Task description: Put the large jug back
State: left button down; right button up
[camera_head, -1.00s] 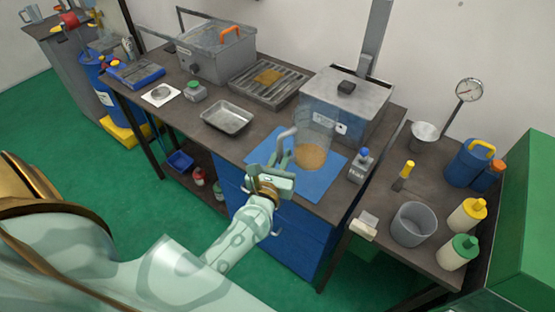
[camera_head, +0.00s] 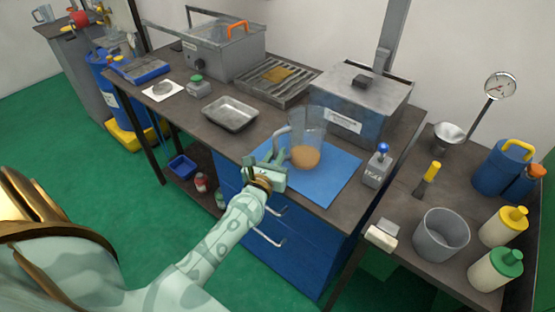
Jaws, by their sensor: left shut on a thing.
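The large clear jug (camera_head: 308,124) with orange-brown contents (camera_head: 305,157) is over the back left part of a blue mat (camera_head: 325,185) on the dark bench. It looks about upright. I cannot tell whether its base touches the mat. My left gripper (camera_head: 273,160) is at the jug's left side, shut on its grey handle (camera_head: 281,139). The fingers partly hide the lower handle. My right gripper is not in view.
A metal tray (camera_head: 230,114) lies left of the jug, and a lidded steel box (camera_head: 360,103) stands close behind it. A small blue-knobbed control box (camera_head: 377,165) is to the right. The mat's front right part is clear. A grey bucket (camera_head: 441,236) stands on the side table.

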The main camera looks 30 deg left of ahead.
pick_arm(q)
jog(key=shift+r, duration=0.2)
jog(key=shift+s+f, duration=0.1)
jog(key=shift+f, duration=0.05)
jog(key=c, duration=1.8)
grip_release()
jog(key=shift+f, duration=0.1)
jog(key=shift+c, duration=0.2)
jog(key=o, duration=0.4)
